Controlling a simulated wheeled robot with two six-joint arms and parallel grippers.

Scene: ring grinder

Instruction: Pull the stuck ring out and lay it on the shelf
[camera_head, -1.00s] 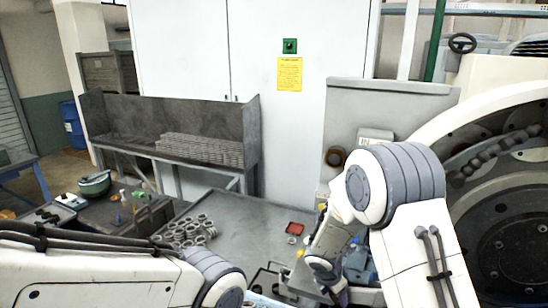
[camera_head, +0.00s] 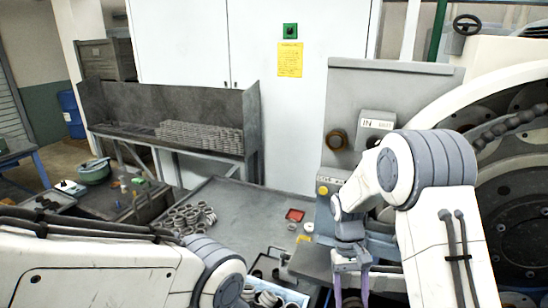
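My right gripper (camera_head: 351,287) hangs pointing down in front of the grinder at the bottom of the head view. Its two purple-grey fingers are spread apart, and the tips run close to the lower picture edge. Something dark brownish shows low between them; I cannot tell if it is the stuck ring. My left arm crosses the bottom left, but its gripper is not in view. The dark metal shelf (camera_head: 107,103) stands at the back left, with rows of grey rings (camera_head: 200,137) on it.
A bin of rings (camera_head: 272,297) is at the bottom. The grinder's large wheel (camera_head: 515,225) fills the right. A control box (camera_head: 376,124) marked "IN" sits behind my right arm.

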